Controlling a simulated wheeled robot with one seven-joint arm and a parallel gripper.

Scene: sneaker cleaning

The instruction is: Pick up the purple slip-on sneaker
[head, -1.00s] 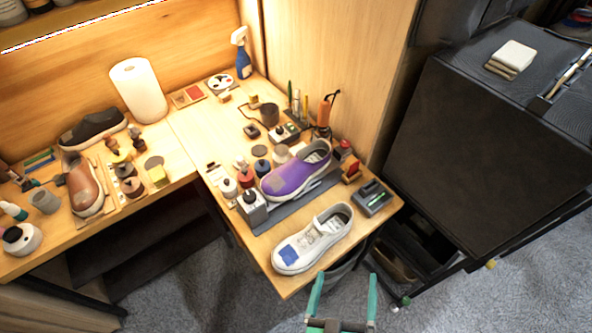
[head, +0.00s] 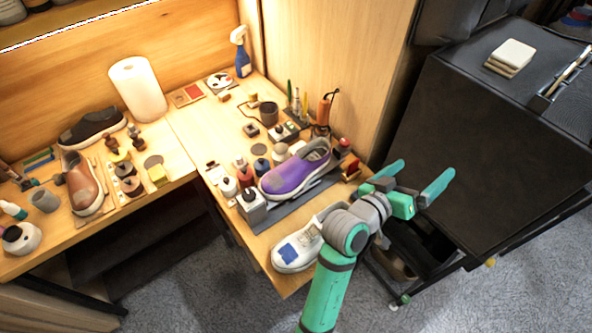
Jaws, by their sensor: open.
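The purple slip-on sneaker (head: 288,178) with a white sole and grey lining lies on a dark grey mat (head: 277,214) on the wooden bench, its toe to the lower left. My gripper (head: 418,175) is open and empty, to the right of the sneaker and apart from it, with its green fingers past the bench's right edge. My arm hides part of the white sneaker and the bench's right corner.
A white sneaker with a blue patch (head: 298,250) lies in front of the purple one. Several bottles and a grey block (head: 252,207) crowd its left side. An orange tool (head: 324,112) stands behind. A black cabinet (head: 480,130) is at the right.

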